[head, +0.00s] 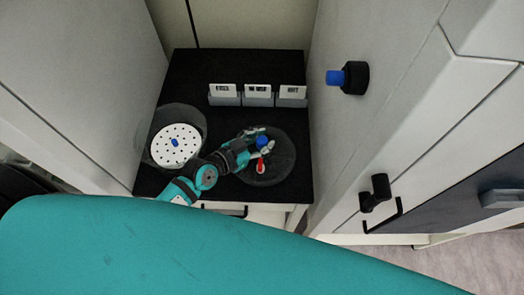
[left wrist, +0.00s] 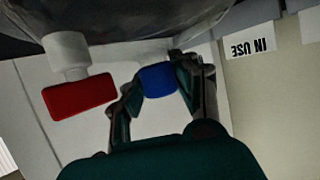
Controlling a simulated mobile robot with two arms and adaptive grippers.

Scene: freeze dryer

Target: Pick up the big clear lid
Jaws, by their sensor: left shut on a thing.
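The big clear lid (head: 283,163) is a dark, see-through round shape at the right of the black tabletop in the head view. It has a blue knob (head: 262,142) and a red valve handle (head: 261,166) on a white stem. In the left wrist view the lid's curved wall (left wrist: 120,18) fills the top, with the red handle (left wrist: 80,97) at left. My left gripper (head: 256,142) is shut on the blue knob (left wrist: 158,79), with a finger on either side of it. I cannot tell whether the lid's rim touches the tabletop. My right gripper is not in view.
Three small label stands (head: 258,95) line the back. Pale walls close in both sides; a black-and-blue knob (head: 352,78) sticks out at right.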

